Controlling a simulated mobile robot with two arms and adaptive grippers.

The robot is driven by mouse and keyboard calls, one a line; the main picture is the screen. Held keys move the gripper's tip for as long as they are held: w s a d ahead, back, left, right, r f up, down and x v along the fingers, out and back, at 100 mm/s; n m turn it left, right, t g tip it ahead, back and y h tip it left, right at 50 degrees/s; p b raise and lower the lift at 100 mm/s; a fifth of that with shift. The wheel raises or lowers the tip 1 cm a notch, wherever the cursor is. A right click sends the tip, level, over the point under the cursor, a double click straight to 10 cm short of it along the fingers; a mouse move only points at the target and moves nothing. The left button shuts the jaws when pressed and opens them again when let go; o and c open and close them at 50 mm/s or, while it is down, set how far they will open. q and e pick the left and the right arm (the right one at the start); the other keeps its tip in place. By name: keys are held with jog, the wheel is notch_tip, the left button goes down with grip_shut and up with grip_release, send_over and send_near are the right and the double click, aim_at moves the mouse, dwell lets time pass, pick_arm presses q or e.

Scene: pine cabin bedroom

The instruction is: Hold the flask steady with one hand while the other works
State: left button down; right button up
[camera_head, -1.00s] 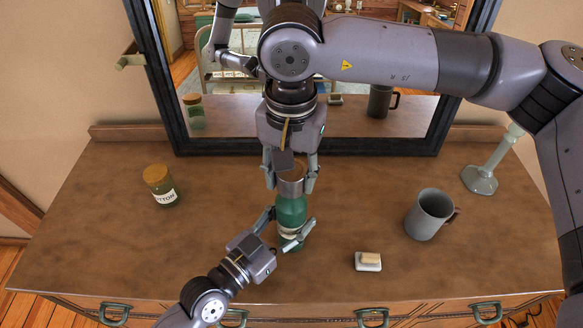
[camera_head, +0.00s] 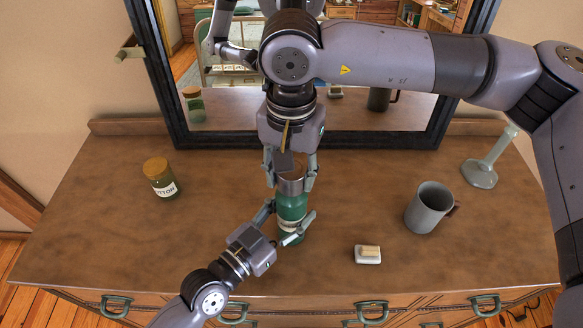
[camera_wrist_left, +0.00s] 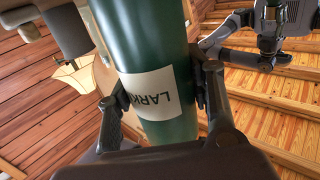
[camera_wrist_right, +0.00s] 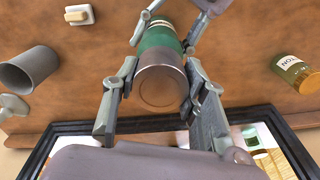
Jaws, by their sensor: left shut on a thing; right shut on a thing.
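The green flask (camera_head: 291,207) stands upright on the dresser top, with a metal cap (camera_head: 291,185) at its top. My left gripper (camera_head: 291,232) is shut on the flask's lower body from the front left. The left wrist view shows its fingers on both sides of the green body (camera_wrist_left: 150,50) and a white label lettered "LARK", partly cut off. My right gripper (camera_head: 291,182) comes down from above and is shut on the cap. In the right wrist view the cap's round end (camera_wrist_right: 161,88) lies between the right fingers.
A jar with a cork lid (camera_head: 160,180) stands to the left. A grey mug (camera_head: 428,207), a soap on a dish (camera_head: 368,254) and a pale stand (camera_head: 480,173) are to the right. A framed mirror (camera_head: 300,145) is close behind. The dresser top (camera_head: 110,235) is bare at front left.

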jog(key=shift+f, duration=0.35)
